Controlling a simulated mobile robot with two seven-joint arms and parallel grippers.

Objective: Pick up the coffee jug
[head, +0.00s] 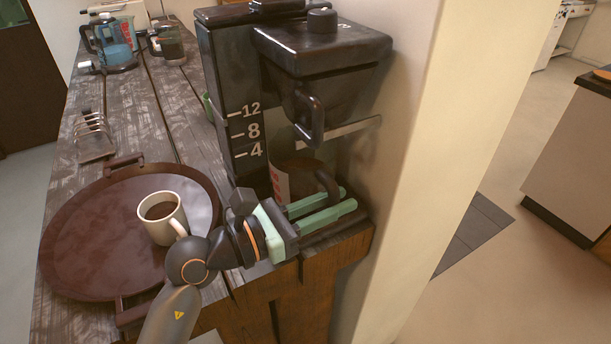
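The coffee jug (298,178) stands inside the black coffee maker (228,90), under its brewing head. It looks dark, with a red mark on its left side and a dark curved handle on the right. My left gripper (349,198) is in front of the jug's lower part, its two green fingers pointing right with a gap between them. The fingers hide the lower end of the handle and the jug's base. The handle appears behind the upper finger; I cannot tell whether they touch. My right gripper is out of view.
A round dark tray (90,235) with a white coffee mug (163,218) lies left of my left arm. A toast rack (93,138), a blue kettle (115,50) and a glass pot (172,45) stand farther back. A pale wall (420,150) closes off the coffee maker's right side.

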